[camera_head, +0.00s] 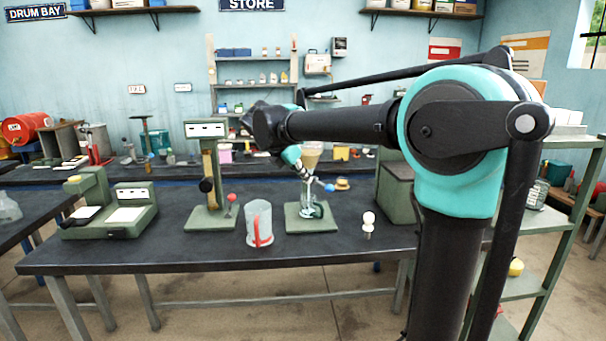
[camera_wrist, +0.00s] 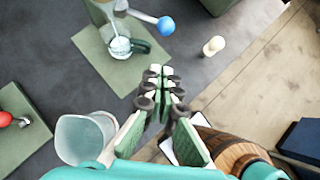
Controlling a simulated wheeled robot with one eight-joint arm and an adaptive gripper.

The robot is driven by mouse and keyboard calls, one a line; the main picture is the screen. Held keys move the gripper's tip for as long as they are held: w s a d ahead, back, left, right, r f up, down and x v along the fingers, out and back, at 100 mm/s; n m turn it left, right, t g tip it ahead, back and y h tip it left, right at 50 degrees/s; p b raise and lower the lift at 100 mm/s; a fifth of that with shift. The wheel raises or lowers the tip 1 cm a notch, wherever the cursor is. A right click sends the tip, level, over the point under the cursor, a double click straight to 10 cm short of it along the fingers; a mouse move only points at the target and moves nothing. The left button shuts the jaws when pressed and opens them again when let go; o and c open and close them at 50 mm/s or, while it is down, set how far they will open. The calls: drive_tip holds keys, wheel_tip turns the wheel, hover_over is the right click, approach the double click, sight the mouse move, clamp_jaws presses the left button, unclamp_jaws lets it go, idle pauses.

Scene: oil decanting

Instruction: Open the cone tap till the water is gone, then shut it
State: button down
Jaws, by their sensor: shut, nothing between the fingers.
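The glass cone (camera_head: 311,157) stands upright on a green stand in the head view, with tan-brown liquid showing in it. Its tap has a blue knob (camera_head: 328,187), which also shows at the top of the wrist view (camera_wrist: 166,24). A clear vessel with a dark green handle (camera_wrist: 122,46) stands under the cone on the green base (camera_wrist: 117,77) and holds pale liquid. My gripper (camera_wrist: 160,84) is shut and empty, apart from the knob in the wrist view. In the head view my arm partly hides the gripper and cone top. I cannot tell whether the tap is open.
A pale knobbed piece (camera_head: 368,223) stands to the right. A green post stand (camera_head: 209,190) with a red knob (camera_head: 231,197) is farther left. The dark bench front (camera_head: 180,258) is clear.

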sight(329, 188)
drive_tip(key=w+d+f, duration=0.5)
drive_tip(key=shift+d, duration=0.3)
drive_tip(key=shift+f, duration=0.1)
drive_tip(key=shift+w+d+n+y, duration=0.15)
drive_tip(key=shift+d+n+y, duration=0.15)
drive_tip(key=shift+d+n, duration=0.4)
drive_tip(key=shift+w+d, duration=0.2)
drive_tip(key=shift+d, duration=0.2)
